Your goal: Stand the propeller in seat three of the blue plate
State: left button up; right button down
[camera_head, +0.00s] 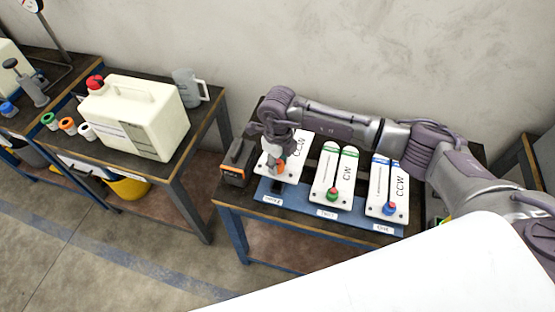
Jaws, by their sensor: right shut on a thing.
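The blue plate (345,221) lies on the dark table, with three small white labels along its front edge, too small to read surely. Three white propeller-like pieces stand side by side over it. The left piece (294,168), marked CCW, has an orange knob (281,168). The middle piece (340,178), marked CW, has a green knob and green bands. The right piece (399,190), marked CCW, has a blue knob and blue bands. My right gripper (275,166) is shut at the left piece, by its orange knob; the fingers partly hide the contact. My left gripper is out of view.
A dark box (238,161) with an orange label stands close left of the plate. Another table to the left holds a cream canister (140,115) with a red cap, a grey jug (187,88) and several small caps. A wall stands behind.

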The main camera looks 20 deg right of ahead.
jog(key=shift+w, duration=0.15)
jog(key=shift+w+f+n+b, duration=0.15)
jog(key=shift+w+n+b, duration=0.05)
jog(key=shift+n+b, duration=0.1)
notch_tip(320, 180, down, 2)
jog(key=shift+b, duration=0.95)
notch_tip(320, 180, down, 3)
jog(key=b, duration=0.2)
jog(key=shift+f+b, duration=0.1)
jog(key=shift+b, duration=0.3)
jog(key=shift+f, duration=0.2)
pick_arm(q)
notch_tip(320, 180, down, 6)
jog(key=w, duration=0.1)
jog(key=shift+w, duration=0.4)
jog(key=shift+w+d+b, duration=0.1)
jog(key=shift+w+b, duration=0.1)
jog(key=shift+b, duration=0.15)
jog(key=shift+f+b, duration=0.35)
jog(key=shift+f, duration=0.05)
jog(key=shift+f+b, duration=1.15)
pick_arm(e)
jog(key=shift+a+f, duration=0.1)
jog(key=shift+f, duration=1.2)
